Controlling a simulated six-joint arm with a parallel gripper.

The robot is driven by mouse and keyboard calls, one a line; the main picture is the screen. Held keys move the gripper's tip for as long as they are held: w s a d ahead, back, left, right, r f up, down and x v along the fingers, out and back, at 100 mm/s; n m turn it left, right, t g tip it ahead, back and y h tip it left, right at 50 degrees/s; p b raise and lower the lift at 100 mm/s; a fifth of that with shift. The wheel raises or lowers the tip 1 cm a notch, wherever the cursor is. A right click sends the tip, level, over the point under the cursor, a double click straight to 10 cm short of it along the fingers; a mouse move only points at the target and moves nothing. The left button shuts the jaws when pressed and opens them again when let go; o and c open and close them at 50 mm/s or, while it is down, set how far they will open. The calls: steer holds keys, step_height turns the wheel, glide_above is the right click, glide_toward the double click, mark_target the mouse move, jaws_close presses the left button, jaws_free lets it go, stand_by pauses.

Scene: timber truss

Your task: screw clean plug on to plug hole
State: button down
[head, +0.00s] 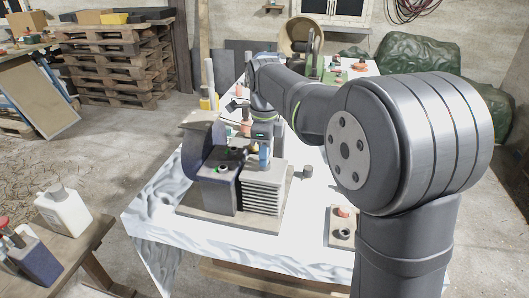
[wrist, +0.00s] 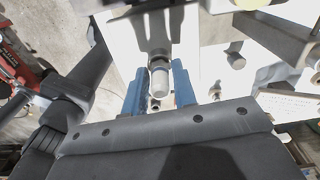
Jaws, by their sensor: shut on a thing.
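My gripper (head: 264,158) is over the top of a dark blue and grey finned housing (head: 262,190) in the head view. In the wrist view its two blue fingers (wrist: 159,88) are shut around a grey cylindrical plug (wrist: 159,78). I cannot tell whether the plug touches the housing or is seated in a hole. A round dark opening (head: 222,169) shows on the housing's top, left of the gripper. The plug hole under the gripper is hidden in the head view.
The housing stands on a board (head: 190,213) on a white-covered table (head: 270,245). A small dark cylinder (head: 306,172) lies right of it. A small tray (head: 333,238) near the front holds an orange part (head: 343,212) and a dark ring-shaped part (head: 343,234).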

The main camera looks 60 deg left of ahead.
steer(key=m, duration=0.4)
steer(key=shift+r, duration=0.15)
steer(key=c, duration=0.8)
jaws_free()
steer(key=shift+f, duration=0.2)
steer(key=shift+o, duration=0.2)
steer(key=shift+r, duration=1.75)
